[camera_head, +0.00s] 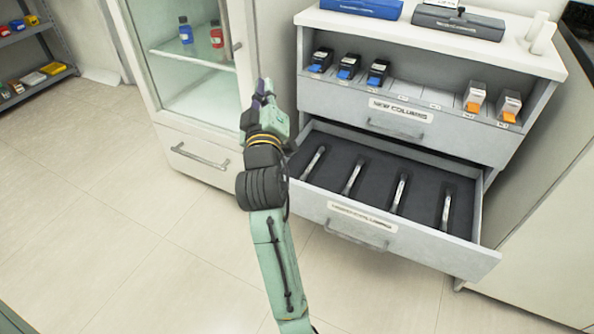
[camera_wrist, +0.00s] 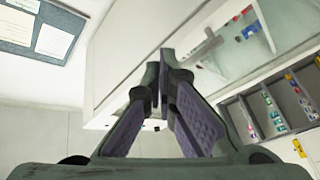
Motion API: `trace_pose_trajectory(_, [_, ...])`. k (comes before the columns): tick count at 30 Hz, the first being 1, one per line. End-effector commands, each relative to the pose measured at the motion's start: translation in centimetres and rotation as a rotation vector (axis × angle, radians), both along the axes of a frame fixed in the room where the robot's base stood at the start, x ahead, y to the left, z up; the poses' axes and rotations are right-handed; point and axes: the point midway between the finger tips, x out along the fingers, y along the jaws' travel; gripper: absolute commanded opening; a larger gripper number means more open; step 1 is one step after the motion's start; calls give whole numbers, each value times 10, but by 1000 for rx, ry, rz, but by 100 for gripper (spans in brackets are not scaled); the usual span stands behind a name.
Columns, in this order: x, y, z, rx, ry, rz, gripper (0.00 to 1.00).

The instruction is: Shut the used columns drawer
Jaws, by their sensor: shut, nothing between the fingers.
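The lower drawer (camera_head: 360,226) of the white cabinet stands pulled out. Its front label (camera_head: 362,215) is too small to read for certain. Several slim silvery columns lie in dark foam (camera_head: 420,185) inside it, among them one near its right end (camera_head: 446,208). A bar handle (camera_head: 356,238) is on its front. My gripper (camera_head: 264,88) is up and to the left of the drawer, in front of the gap by the glass-door unit, apart from the drawer. In the wrist view its fingers (camera_wrist: 166,62) meet at the tips with nothing between them.
The upper drawer (camera_head: 400,115), labelled "NEW COLUMNS", is below a ledge holding several small boxes (camera_head: 348,67). A glass-door cabinet (camera_head: 190,85) with bottles stands to the left. Blue and dark cases (camera_head: 458,22) lie on top. The tiled floor (camera_head: 110,230) at left is clear.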

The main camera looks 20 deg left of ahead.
Motion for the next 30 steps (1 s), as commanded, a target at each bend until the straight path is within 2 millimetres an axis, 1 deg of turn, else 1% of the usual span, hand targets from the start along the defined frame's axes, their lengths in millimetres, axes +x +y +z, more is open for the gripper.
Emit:
trace_pose_trajectory(1, [11,-6,-24,-159,48,-72,0])
trace_pose_trajectory(2, [11,-4,-46,-267,53,-100,0])
trace_pose_trajectory(3, [7,0,-73,-409,52,-128,0])
trace_pose_trajectory(5, [-1,2,-108,-633,43,-163,0])
trace_pose_trajectory(6, [-8,2,-132,-794,36,-181,0])
trace_pose_trajectory(8, [-23,-1,-168,-1053,17,-197,0])
trace_pose_trajectory(9, [-35,-6,-190,-1233,-1,-199,0])
trace_pose_trajectory(11, [-55,-14,-221,-1502,-40,-193,0])
trace_pose_trajectory(12, [-69,-20,-237,-1670,-71,-182,0])
trace_pose_trajectory(13, [-79,-26,-249,-1788,-94,-173,0])
trace_pose_trajectory(15, [-99,-37,-268,-2022,-149,-149,0])
trace_pose_trajectory(18, [-121,-50,-285,-2255,-216,-120,0])
trace_pose_trajectory(21, [-130,-56,-292,-2373,-254,-106,0])
trace_pose_trajectory(23, [-130,-58,-294,-2401,-263,-104,0])
trace_pose_trajectory(26, [-122,-59,-298,-2408,-263,-105,0])
trace_pose_trajectory(30, [-98,-59,-304,-2406,-263,-107,0])
